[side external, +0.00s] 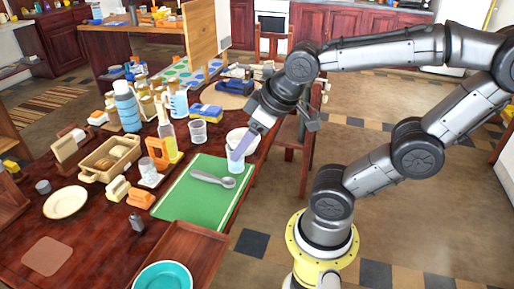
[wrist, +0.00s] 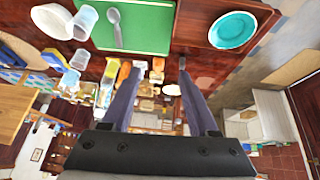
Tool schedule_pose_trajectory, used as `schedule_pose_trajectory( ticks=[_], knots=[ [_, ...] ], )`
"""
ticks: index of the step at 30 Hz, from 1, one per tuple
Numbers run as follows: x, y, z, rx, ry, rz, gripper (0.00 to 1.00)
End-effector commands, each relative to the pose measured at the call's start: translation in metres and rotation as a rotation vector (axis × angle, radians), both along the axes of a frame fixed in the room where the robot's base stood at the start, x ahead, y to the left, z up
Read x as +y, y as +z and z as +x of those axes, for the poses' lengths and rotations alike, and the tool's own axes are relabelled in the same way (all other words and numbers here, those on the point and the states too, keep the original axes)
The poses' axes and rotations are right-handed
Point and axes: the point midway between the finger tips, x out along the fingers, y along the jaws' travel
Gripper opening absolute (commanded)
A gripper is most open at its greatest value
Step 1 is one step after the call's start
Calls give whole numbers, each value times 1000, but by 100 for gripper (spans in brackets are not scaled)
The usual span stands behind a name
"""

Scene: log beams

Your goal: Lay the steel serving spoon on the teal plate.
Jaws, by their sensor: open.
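The steel serving spoon (side external: 213,180) lies flat on the green board, its bowl toward the right in the side view. It also shows in the wrist view (wrist: 117,31), on the board at the top. The teal plate (side external: 162,276) is at the front edge of the side view, apart from the board; in the wrist view the empty plate (wrist: 233,29) is at top right. My gripper (wrist: 159,66) is open and empty, its two fingers spread in the wrist view. In the side view my gripper (side external: 238,150) is above the table near the board's far right corner, apart from the spoon.
The spoon rests on a green board (side external: 184,208). A clear cup (side external: 198,131) and a white bowl (side external: 242,134) stand beyond the board. Bottles, a basket (side external: 110,158) and blocks crowd the left.

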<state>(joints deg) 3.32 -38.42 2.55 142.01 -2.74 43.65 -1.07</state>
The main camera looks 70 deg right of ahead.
Motion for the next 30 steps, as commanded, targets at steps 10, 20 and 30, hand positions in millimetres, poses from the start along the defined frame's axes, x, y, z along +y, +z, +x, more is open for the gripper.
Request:
schedule_pose_trajectory(
  ticks=[10, 20, 30],
  knots=[
    [19, 4, -34, 35, 28, 59, 68],
    [22, 4, -35, 39, 27, 73, 68],
    [102, 12, -7, 177, -116, 585, 68]
  ],
)
